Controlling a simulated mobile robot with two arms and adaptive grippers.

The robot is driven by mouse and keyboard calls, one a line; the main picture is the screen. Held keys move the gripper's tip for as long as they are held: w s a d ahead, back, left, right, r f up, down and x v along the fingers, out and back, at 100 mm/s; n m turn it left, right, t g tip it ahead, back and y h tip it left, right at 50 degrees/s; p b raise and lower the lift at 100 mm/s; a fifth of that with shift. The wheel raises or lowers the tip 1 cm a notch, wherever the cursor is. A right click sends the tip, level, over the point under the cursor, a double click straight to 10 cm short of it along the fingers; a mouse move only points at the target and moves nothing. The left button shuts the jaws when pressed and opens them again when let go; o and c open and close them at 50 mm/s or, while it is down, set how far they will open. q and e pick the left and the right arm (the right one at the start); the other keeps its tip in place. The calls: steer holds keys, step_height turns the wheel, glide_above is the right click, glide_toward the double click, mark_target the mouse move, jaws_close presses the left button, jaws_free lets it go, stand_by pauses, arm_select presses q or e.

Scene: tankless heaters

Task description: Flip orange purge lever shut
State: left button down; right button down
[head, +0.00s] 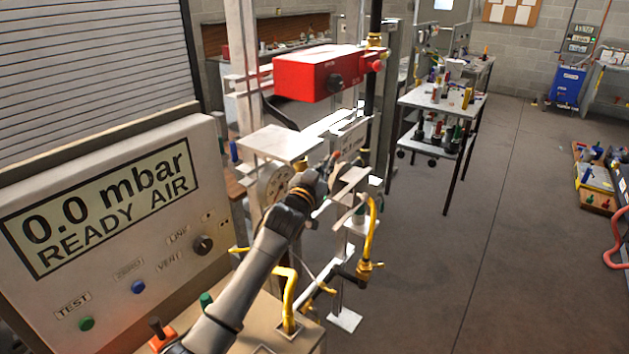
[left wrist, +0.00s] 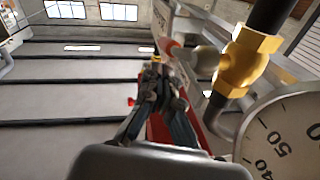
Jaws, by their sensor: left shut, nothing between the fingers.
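My left gripper (head: 327,168) reaches from the lower left into the pipe and valve stand, with its fingers shut and empty. In the left wrist view its fingertips (left wrist: 155,70) are together. A small orange-red tip (head: 337,155) shows just beyond the fingers. In the left wrist view an orange-red tip (left wrist: 172,48) on a grey stub sits close to the fingertips, beside a brass fitting (left wrist: 245,60); I take it for the purge lever. I cannot tell whether the fingers touch it, nor its exact angle. My right gripper is not in view.
A round gauge (head: 272,186) is left of my gripper. A red box (head: 315,72) hangs above. Yellow pipes (head: 370,235) stand to the right. A grey test panel (head: 115,215) reads "0.0 mbar READY AIR".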

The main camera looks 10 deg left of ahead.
arm_select(q)
steer(key=v, duration=0.7)
steer(key=shift+s, duration=0.25)
steer(key=shift+f, duration=0.1)
